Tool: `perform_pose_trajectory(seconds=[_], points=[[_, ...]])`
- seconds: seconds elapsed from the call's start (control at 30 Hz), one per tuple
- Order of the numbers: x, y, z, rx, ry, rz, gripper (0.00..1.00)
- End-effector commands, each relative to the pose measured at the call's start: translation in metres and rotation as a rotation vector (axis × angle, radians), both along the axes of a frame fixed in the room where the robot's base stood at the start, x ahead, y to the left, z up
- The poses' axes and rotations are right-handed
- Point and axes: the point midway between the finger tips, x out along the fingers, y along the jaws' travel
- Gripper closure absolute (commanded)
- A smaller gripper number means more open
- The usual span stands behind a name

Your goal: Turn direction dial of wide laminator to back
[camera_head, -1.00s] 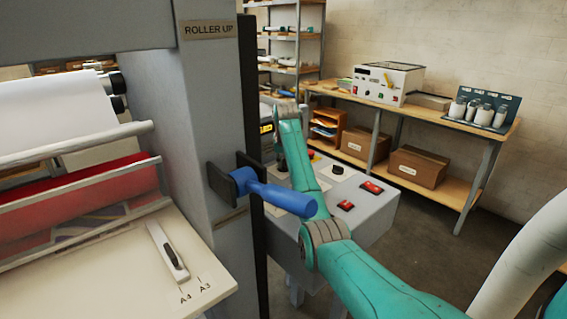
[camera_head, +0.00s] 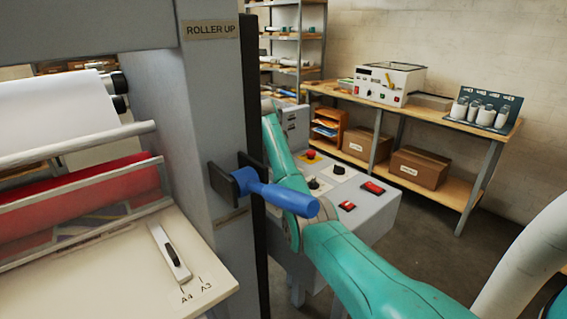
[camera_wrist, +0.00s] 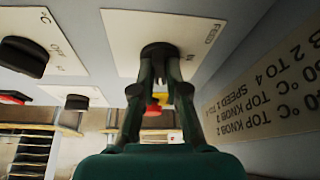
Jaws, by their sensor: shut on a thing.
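In the wrist view my gripper (camera_wrist: 160,62) is shut on a black dial (camera_wrist: 159,49) on a pale label plate (camera_wrist: 120,32). The plate carries small printing, upside down in this view, and the fingers hide part of it. The dial's pointer direction cannot be made out. In the head view the wide laminator's grey control box (camera_head: 375,212) stands behind the post. My gripper and the held dial are hidden there behind the post and my arm.
Other black knobs (camera_wrist: 24,57) sit left of the held dial. A red emergency button (camera_head: 311,154) and red switches (camera_head: 372,187) are on the box. A blue-handled lever (camera_head: 280,195) juts from the post (camera_head: 205,130) close to my arm. A printed notice (camera_wrist: 265,95) lies right.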

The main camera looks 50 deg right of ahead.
Motion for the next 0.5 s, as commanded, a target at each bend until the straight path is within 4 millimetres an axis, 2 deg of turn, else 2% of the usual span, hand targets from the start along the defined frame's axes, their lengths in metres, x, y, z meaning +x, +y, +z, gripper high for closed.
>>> perform_pose_trajectory(seconds=[0.2,0.5], points=[[0.0011,-0.0002,0.0005,0.001,0.0,-0.105,1.0],[0.0012,-0.0003,-0.0004,0.001,0.001,-0.165,1.0]])
